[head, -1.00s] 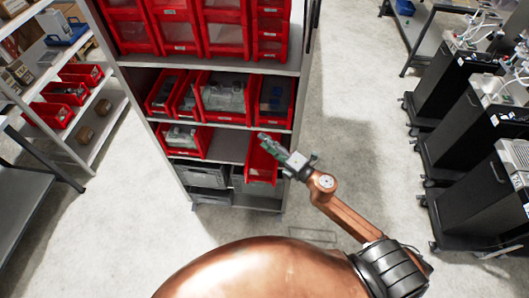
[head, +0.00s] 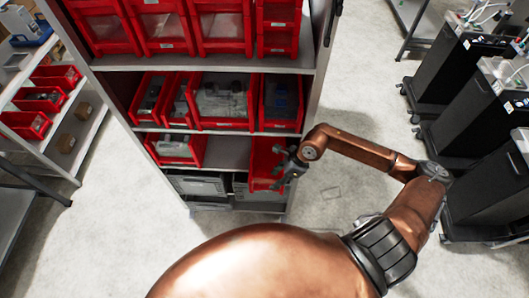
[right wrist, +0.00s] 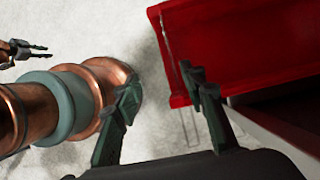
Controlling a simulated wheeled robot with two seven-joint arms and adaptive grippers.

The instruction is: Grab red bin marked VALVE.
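A red bin (head: 263,160) sits at the right end of the lower bin shelf in the head view, its front jutting out from the shelf. Its label is not readable, so I cannot tell if it is marked VALVE. My right gripper (head: 284,166) is at the bin's right front side. In the right wrist view the red bin (right wrist: 245,45) fills the upper right. The fingers of my right gripper (right wrist: 160,88) are spread apart, one overlapping the bin's near edge in the picture; contact is unclear. My left gripper (right wrist: 42,52) shows small at the upper left, its fingers apart.
Another red bin (head: 177,148) stands left on the same shelf, with a gap between. Several filled red bins (head: 222,103) line the shelf above. Grey crates (head: 198,185) stand below. Black carts (head: 490,190) stand at the right; the floor between is clear.

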